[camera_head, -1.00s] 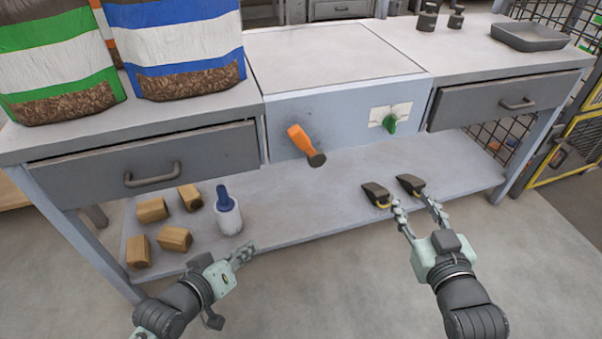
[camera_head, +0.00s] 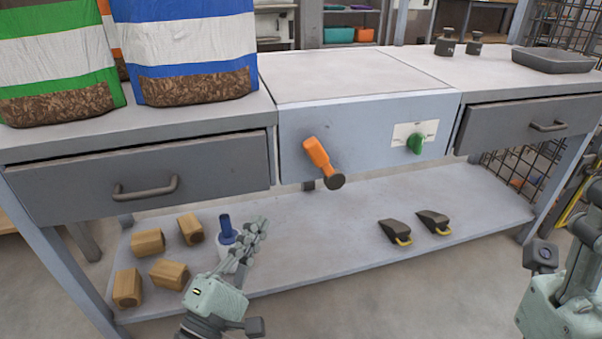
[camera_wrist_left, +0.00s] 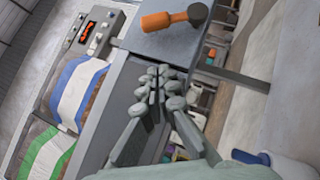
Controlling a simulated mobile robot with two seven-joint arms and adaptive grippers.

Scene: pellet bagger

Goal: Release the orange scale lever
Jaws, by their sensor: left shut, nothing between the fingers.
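The orange scale lever (camera_head: 318,155) has a dark round knob at its lower end. It sticks out of the front of the pale blue-grey scale box (camera_head: 370,132), slanting down to the right. It also shows at the top of the left wrist view (camera_wrist_left: 170,20). My left gripper (camera_head: 258,232) is shut and empty, below and left of the lever and apart from it, in front of the white and blue bottle on the lower shelf. Its fingers also show in the left wrist view (camera_wrist_left: 160,85). My right arm is at the right edge; its fingertips are not clearly visible.
A green knob (camera_head: 415,143) sits on the scale's right front. Drawers with handles flank the scale. Wooden blocks (camera_head: 148,242) and two dark scoops (camera_head: 395,231) lie on the lower shelf (camera_head: 310,240). Filled bags (camera_head: 195,45) stand on the left of the bench.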

